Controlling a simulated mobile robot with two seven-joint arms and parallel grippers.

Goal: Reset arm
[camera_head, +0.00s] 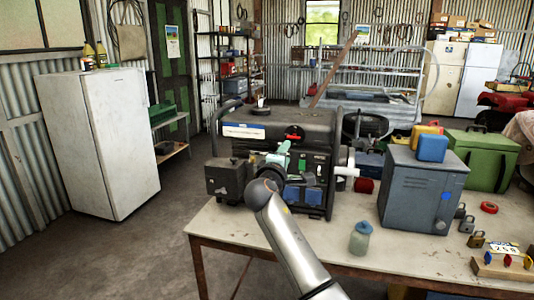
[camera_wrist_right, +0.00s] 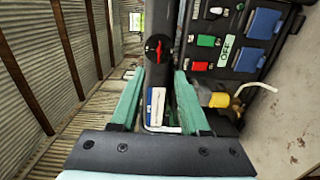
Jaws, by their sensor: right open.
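My right arm (camera_head: 290,245) reaches in from the bottom of the head view to the front of a black generator (camera_head: 285,125) on the table. My right gripper (camera_head: 278,157) has teal fingers and is at the generator's front panel. In the right wrist view its two fingers (camera_wrist_right: 157,95) are apart. A dark tube of the generator with a red knob (camera_wrist_right: 157,47) and a white-blue label (camera_wrist_right: 155,105) appears between them; I cannot tell whether they touch it. A yellow plug (camera_wrist_right: 215,99) is just right of the right finger. My left gripper is not in view.
A blue-grey metal box (camera_head: 415,190) stands right of the generator, with a glass jar (camera_head: 360,240) in front. Padlocks (camera_head: 467,224) and a board with keys (camera_head: 505,265) lie further right. A white fridge (camera_head: 100,140) stands left. The floor (camera_head: 130,255) left of the table is clear.

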